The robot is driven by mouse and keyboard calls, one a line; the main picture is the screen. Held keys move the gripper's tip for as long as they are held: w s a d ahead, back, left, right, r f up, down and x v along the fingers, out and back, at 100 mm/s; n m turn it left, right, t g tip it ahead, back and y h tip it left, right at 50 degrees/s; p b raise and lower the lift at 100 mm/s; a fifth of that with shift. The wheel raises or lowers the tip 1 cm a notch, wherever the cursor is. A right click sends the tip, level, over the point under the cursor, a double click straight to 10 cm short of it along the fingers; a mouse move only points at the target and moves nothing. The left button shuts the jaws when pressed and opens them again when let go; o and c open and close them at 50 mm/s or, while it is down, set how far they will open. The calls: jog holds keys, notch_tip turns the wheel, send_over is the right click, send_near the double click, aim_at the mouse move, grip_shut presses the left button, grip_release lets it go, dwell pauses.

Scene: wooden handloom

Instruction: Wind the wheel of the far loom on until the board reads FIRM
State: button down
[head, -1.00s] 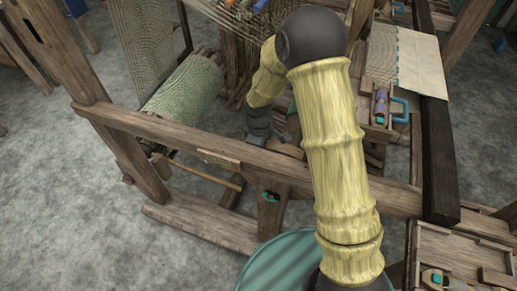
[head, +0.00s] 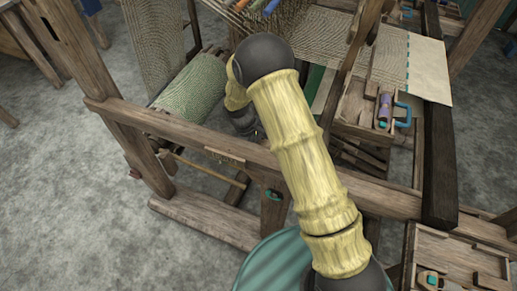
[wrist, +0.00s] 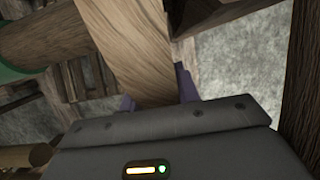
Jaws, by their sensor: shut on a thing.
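My gripper (wrist: 157,93) shows purple fingers on both sides of a pale wooden bar (wrist: 137,40) in the wrist view and is shut on it. The bar may be a wheel spoke, but the whole wheel does not show. In the head view my dark wrist reaches in behind the loom's front beam (head: 325,183), to the right of the green cloth roll (head: 196,88); the fingertips are hidden. A small wooden plate (head: 225,155) is on that beam, too small to read. I cannot make out a board reading FIRM.
A thick loom post (head: 72,60) stands at left and a dark beam (head: 438,160) at right. A shelf holds a purple-and-teal piece (head: 385,108). In the wrist view a round wooden beam (wrist: 50,38) is close at left and a dark post (wrist: 300,85) at right.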

jog(key=c, duration=1)
grip_release()
jog(key=shift+r, duration=0.1)
jog(key=v, duration=1.7)
jog(key=shift+r, duration=0.1)
